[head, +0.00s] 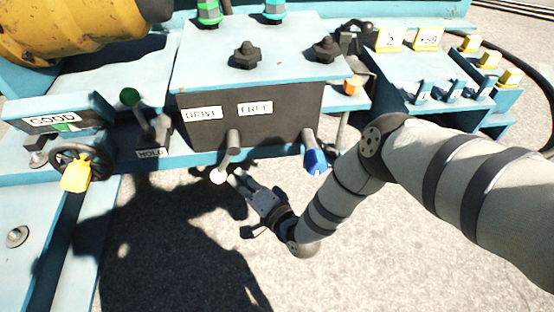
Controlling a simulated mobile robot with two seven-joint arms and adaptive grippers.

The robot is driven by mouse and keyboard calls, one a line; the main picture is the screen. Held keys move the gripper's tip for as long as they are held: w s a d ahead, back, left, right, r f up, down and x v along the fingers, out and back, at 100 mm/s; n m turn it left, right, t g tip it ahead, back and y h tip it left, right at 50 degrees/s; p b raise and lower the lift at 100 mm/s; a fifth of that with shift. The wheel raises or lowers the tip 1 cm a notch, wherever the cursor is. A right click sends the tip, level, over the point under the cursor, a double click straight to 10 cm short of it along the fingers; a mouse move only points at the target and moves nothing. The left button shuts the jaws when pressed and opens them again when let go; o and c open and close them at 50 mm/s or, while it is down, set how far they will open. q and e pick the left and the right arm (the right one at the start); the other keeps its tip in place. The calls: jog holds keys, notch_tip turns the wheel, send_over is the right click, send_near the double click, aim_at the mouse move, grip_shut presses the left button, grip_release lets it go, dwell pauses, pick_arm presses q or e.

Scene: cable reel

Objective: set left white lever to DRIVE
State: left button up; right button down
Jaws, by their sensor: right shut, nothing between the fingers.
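The white lever (220,175) hangs from a pivot on the front of the dark panel (280,128). Its white knob points down and slightly left. A DRIVE label (200,114) is above and left of the pivot, and a FREE label (255,108) is above and right. My right gripper (238,180) is shut and empty just right of the white knob. Whether it touches the knob cannot be told. My left gripper is out of view.
A blue-handled lever (315,161) hangs to the right, close to my right arm. A yellow-handled wheel (76,176) and HOLD label (151,153) are at left. A GOOD sign (53,119) stands beyond the wheel. Open concrete ground (180,260) lies below the panel.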

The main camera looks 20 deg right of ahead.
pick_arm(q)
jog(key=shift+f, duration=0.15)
pick_arm(e)
jog(key=shift+w+a+r, duration=0.1)
jog(key=shift+w+a, duration=0.05)
jog(key=shift+a, duration=0.4)
jog(key=shift+w+a, duration=0.15)
jog(key=shift+a, duration=0.35)
